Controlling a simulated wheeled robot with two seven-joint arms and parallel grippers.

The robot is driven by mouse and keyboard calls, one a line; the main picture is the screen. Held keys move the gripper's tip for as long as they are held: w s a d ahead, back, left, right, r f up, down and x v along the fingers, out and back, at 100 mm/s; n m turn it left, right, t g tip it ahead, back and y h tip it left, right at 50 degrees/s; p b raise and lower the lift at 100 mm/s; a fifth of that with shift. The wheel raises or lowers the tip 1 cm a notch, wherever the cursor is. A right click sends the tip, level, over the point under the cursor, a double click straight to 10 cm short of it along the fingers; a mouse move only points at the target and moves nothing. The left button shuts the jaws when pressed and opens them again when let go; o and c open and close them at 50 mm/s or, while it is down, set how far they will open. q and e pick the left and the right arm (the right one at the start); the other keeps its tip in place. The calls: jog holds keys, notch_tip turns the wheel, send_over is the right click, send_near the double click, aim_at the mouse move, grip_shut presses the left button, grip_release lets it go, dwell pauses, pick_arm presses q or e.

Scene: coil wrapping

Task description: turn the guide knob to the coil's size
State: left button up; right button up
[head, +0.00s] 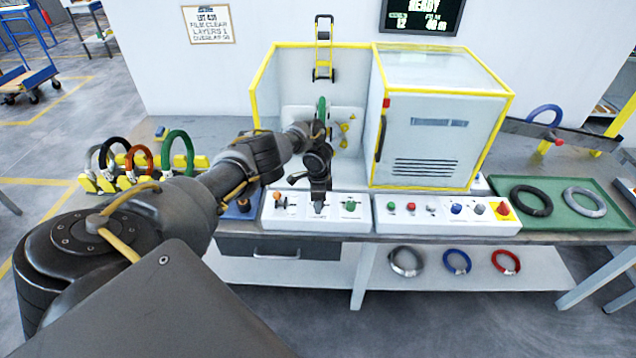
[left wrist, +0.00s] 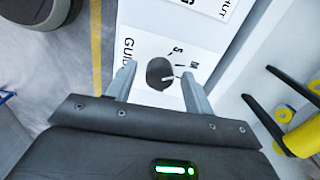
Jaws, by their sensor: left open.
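The guide knob (left wrist: 158,72) is dark and round with a white pointer line, on a white panel lettered "GUID", S and M. Its pointer points right, roughly toward M; I cannot tell the exact mark. My left gripper (left wrist: 158,80) is open, with one finger on each side of the knob; contact is unclear. In the head view my left gripper (head: 318,192) points down at the middle of the white control panel (head: 268,222), largely covering the knob. A green coil (head: 322,107) stands upright in the yellow-edged machine, partly hidden by my arm. My right gripper is not in view.
A lever (head: 280,198) and a green knob (head: 351,205) flank the gripper. A second button panel (head: 450,228) and the machine's white cabinet (head: 425,130) stand to the right. Upright coils stand in a rack at left. A green tray (head: 565,215) holds two coils.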

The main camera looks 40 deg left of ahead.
pick_arm(q)
notch_tip(320, 180, up, 6)
jog(key=shift+f+p, duration=0.1)
jog(key=shift+p, duration=0.2)
notch_tip(320, 180, up, 5)
jog(key=p, duration=0.3)
jog(key=shift+s, duration=0.1)
jog(key=shift+d, duration=0.15)
